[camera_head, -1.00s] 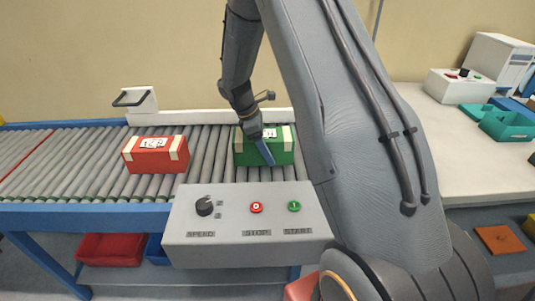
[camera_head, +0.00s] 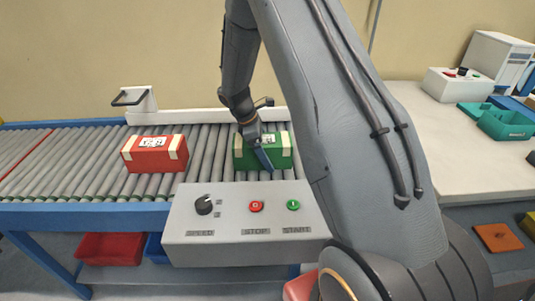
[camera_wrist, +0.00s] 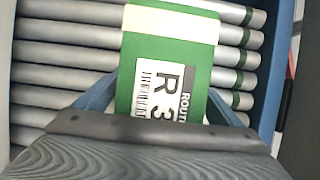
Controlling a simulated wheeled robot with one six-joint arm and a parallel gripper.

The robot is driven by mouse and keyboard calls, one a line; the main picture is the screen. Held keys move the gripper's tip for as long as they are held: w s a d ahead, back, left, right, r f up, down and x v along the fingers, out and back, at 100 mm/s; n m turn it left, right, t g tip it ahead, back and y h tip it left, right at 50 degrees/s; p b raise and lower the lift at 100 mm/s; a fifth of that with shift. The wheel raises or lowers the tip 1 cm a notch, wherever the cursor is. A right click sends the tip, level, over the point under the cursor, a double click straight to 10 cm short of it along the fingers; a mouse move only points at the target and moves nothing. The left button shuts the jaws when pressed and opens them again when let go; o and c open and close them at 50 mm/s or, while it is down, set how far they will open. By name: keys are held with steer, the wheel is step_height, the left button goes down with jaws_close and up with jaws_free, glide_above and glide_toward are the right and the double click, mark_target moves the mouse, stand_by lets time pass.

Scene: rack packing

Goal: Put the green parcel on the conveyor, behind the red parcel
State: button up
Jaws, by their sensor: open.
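The green parcel (camera_head: 279,153) lies on the roller conveyor (camera_head: 72,165), to the right of the red parcel (camera_head: 155,154), with a clear gap of rollers between them. My gripper (camera_head: 264,158) is at the green parcel, with a blue finger in front of its near face. In the wrist view the green parcel (camera_wrist: 170,60), with a white label and cream tape, lies between my blue fingers. The fingers stand open on either side of it. The far finger is hidden in the head view.
A control box (camera_head: 247,224) with a knob and two buttons stands at the conveyor's near side. A white scanner post (camera_head: 138,104) stands at the far side. A white table (camera_head: 475,150) with teal bins (camera_head: 505,122) is at the right. Rollers left of the red parcel are free.

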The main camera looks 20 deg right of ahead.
steer(key=b+v, duration=0.1)
steer(key=v, duration=1.1)
steer(key=shift+r+b, duration=0.1)
steer(key=shift+b, duration=0.25)
